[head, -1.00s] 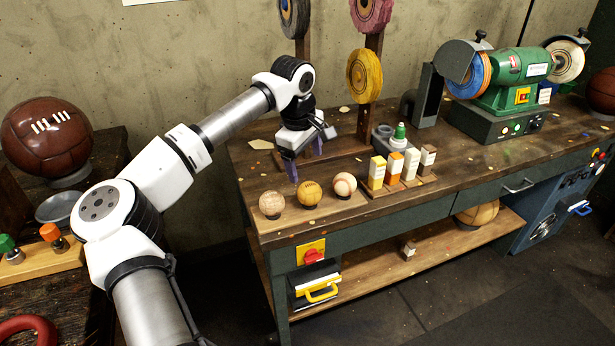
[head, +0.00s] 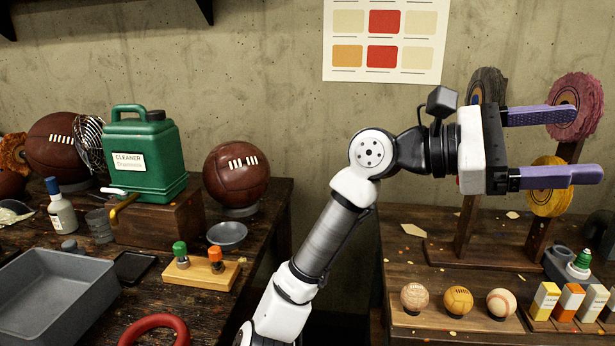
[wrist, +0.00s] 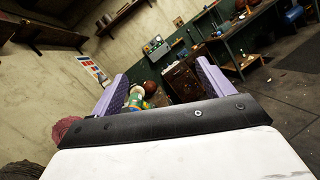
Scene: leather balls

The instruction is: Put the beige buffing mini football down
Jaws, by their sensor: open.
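Three small balls sit in a row on low stands at the front of the bench: a pale beige ball (head: 415,297) at the left, a tan-yellow panelled ball (head: 458,300) in the middle, and a white baseball (head: 501,303) with red stitching at the right. The beige one looks most like the named mini football. My gripper (head: 588,145) is raised well above the bench and points right, its two purple fingers wide apart. Nothing is held between them. In the wrist view the open fingers (wrist: 162,72) frame the distant room, and no mini football shows there.
Buffing wheels on wooden posts, a yellow wheel (head: 549,187) and a red one (head: 577,106), stand behind the balls near my fingers. Small boxes (head: 543,301) stand right of the balls. A green cleaner can (head: 145,160) and a grey tray (head: 60,300) occupy the left bench.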

